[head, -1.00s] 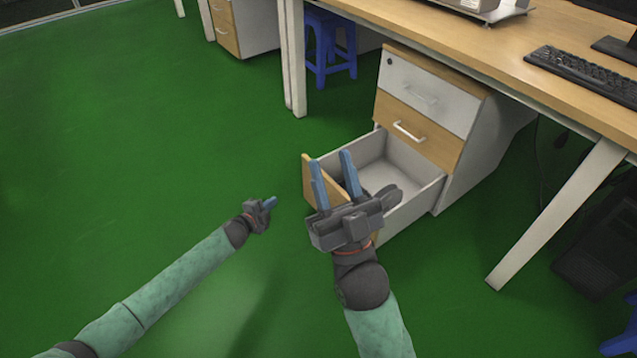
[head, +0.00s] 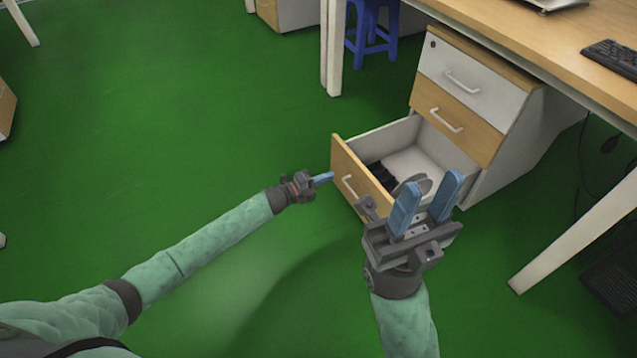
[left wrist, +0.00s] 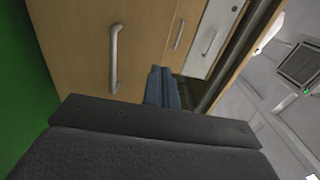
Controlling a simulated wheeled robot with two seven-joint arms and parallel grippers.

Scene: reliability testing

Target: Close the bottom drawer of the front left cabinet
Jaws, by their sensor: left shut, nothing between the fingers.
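The white cabinet (head: 515,120) stands under the desk with its bottom drawer (head: 399,132) pulled well out. The drawer has a wooden front (head: 342,159) with a white handle (head: 348,187). My left gripper (head: 331,177) is shut and empty, just left of the drawer front; I cannot tell whether it touches. In the left wrist view the shut blue fingertips (left wrist: 161,72) point toward a wooden panel with a handle (left wrist: 115,58). My right gripper (head: 432,184) is open and empty, over the drawer's near side and hiding part of it.
The middle drawer (head: 455,122) and top drawer (head: 470,80) are shut. The desk (head: 510,28) overhangs the cabinet, with a white leg (head: 580,230) to the right. A blue stool (head: 372,30) stands behind. The green floor (head: 200,110) left of the drawer is clear.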

